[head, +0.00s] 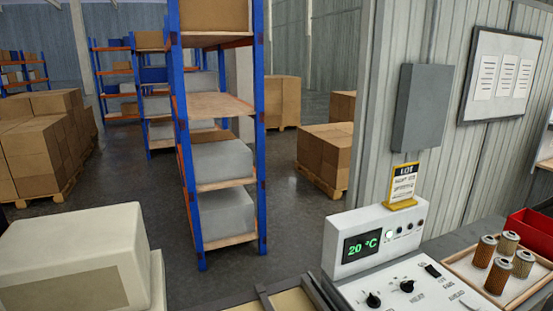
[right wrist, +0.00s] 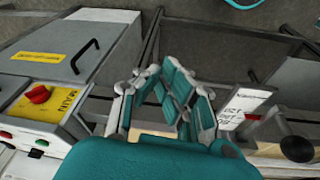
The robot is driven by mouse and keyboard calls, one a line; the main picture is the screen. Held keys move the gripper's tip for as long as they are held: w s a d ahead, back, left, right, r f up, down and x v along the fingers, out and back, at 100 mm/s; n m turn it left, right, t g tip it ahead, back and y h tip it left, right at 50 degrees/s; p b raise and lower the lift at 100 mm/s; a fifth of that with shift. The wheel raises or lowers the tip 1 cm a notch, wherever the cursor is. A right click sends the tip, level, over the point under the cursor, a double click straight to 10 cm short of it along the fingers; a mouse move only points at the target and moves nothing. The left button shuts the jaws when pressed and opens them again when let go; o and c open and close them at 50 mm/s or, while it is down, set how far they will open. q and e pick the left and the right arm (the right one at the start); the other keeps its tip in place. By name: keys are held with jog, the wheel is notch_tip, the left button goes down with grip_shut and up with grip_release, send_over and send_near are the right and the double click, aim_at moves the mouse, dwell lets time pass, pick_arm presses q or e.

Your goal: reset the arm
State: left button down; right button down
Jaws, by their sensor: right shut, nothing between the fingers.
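My right gripper (right wrist: 172,85) shows in the right wrist view, with teal and grey fingers beyond a teal palm. Its fingers are drawn together and hold nothing. Neither gripper shows in the head view, and my left gripper is not seen. In the head view several brown filter cartridges (head: 497,275) stand upright on a shallow tray (head: 459,266) at the right. A white control unit (head: 375,214) reading 20 °C stands left of the tray, with a yellow-framed LOT card (head: 402,186) on top.
A red bin (head: 532,233) stands behind the cartridges. A beige box-shaped unit (head: 75,262) fills the lower left. Blue-framed shelving (head: 187,150) stands beyond. In the right wrist view a red knob (right wrist: 38,93) and a grey lidded box (right wrist: 70,48) are left of the gripper; a card (right wrist: 240,106) is right.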

jog(key=s+f+g+b, duration=0.1)
jog(key=s+f+b, duration=0.25)
jog(key=f, duration=1.25)
jog(key=s+f+b, duration=0.3)
jog(key=f+b, duration=0.1)
jog(key=f, duration=1.1)
jog(key=s+d+f+g+b, duration=0.1)
jog(key=s+d+f+b, duration=0.2)
jog(key=s+f, duration=1)
jog(key=shift+f+b, duration=0.35)
jog(key=shift+f, duration=0.55)
jog(key=shift+s, duration=0.1)
